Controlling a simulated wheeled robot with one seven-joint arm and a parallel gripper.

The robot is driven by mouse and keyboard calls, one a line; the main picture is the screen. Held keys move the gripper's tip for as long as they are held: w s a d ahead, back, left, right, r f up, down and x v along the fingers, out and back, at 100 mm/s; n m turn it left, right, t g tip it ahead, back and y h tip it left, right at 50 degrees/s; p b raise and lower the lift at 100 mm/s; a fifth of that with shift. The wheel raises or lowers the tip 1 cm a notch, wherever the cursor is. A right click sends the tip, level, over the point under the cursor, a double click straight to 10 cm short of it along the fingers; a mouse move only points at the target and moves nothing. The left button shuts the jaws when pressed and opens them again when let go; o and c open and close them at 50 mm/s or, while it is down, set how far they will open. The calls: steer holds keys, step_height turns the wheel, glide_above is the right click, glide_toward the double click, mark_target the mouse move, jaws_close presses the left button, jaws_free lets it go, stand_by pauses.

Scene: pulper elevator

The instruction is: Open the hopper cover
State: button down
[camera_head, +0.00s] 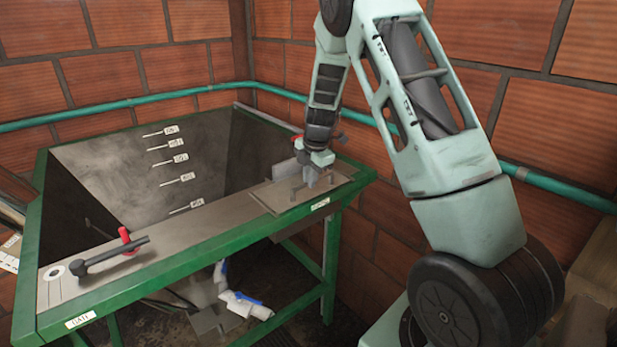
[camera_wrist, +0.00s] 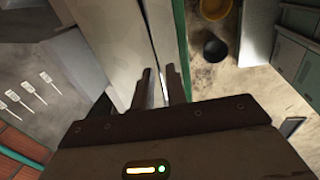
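A flat grey metal plate (camera_head: 327,190) lies on the right end of the green-framed hopper (camera_head: 190,243); it looks like the hopper cover. A small dark handle or bracket (camera_head: 297,190) stands on it. My gripper (camera_head: 312,182) points down just above this plate, close to the handle; contact cannot be told. In the wrist view my gripper (camera_wrist: 160,75) has its two dark fingers apart, with a narrow gap between them. A pale panel edge runs past the fingertips; whether anything is between the fingers is unclear.
A black lever (camera_head: 110,254) with a red-handled part (camera_head: 127,240) sits on the hopper's front left rim. A green pipe (camera_head: 560,187) runs along the brick wall. White pipe fittings (camera_head: 245,304) are below. A yellow bowl (camera_wrist: 214,8) and a black bowl (camera_wrist: 214,47) show in the wrist view.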

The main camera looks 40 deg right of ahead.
steer(key=s+b, duration=0.8)
steer(key=s, duration=0.4)
steer(key=shift+a, duration=0.3)
steer(key=shift+r, duration=0.1)
steer(key=c, duration=1.4)
jaws_free()
steer(key=shift+r, duration=0.1)
steer(key=s+r+b, duration=0.2)
steer(key=s+r, duration=0.1)
steer(key=r, duration=1.4)
steer(key=shift+a+b, duration=0.15)
steer(key=shift+b, duration=0.15)
steer(key=shift+s, duration=0.1)
